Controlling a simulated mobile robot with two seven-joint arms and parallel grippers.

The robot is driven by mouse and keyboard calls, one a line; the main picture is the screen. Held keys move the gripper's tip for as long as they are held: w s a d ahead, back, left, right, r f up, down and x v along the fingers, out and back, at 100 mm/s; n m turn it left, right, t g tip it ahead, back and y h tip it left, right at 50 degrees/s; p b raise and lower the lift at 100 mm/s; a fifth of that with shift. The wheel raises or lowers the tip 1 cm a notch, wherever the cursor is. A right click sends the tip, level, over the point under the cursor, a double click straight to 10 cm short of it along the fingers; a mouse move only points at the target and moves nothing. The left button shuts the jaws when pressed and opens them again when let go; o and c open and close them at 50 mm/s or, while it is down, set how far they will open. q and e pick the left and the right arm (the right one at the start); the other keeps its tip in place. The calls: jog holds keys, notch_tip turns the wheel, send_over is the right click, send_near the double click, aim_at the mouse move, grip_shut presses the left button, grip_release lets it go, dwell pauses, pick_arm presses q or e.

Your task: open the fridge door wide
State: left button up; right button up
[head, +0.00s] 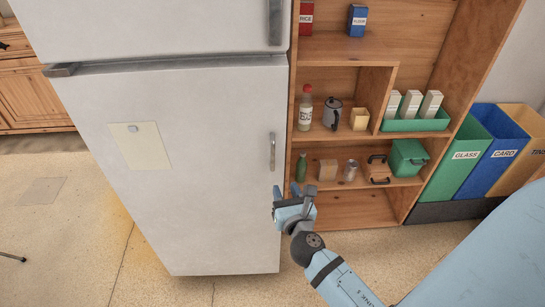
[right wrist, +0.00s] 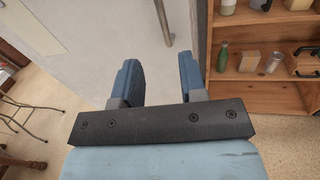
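The white fridge stands left of centre in the head view, with its large lower door (head: 200,200) and upper door (head: 150,28) both shut. The lower door's short vertical metal handle (head: 272,151) is near its right edge; another handle (head: 275,22) is on the upper door. My right gripper (head: 287,190) is below the lower handle in the head view, apart from it. In the right wrist view my right gripper (right wrist: 160,78) is open and empty, with the handle (right wrist: 163,22) beyond its fingertips, roughly between them. My left gripper is not in view.
A wooden shelf unit (head: 355,208) with bottles, boxes and a green tray (head: 415,124) stands close to the fridge's right side. Green (head: 462,150), blue (head: 497,150) and yellow bins are further right. The floor (head: 60,230) left of the fridge is mostly clear.

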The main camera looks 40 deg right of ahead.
aim_at(273, 156)
jog(key=shift+n, duration=0.4)
jog(key=x, duration=0.4)
jog(key=p+x, duration=0.1)
jog(key=x, duration=0.3)
jog(key=p+x, duration=0.1)
jog(key=x, duration=0.4)
jog(key=shift+d+r, duration=0.1)
jog(key=shift+r, duration=0.2)
jog(key=shift+w+d, duration=0.15)
jog(key=shift+w, duration=0.3)
grip_shut()
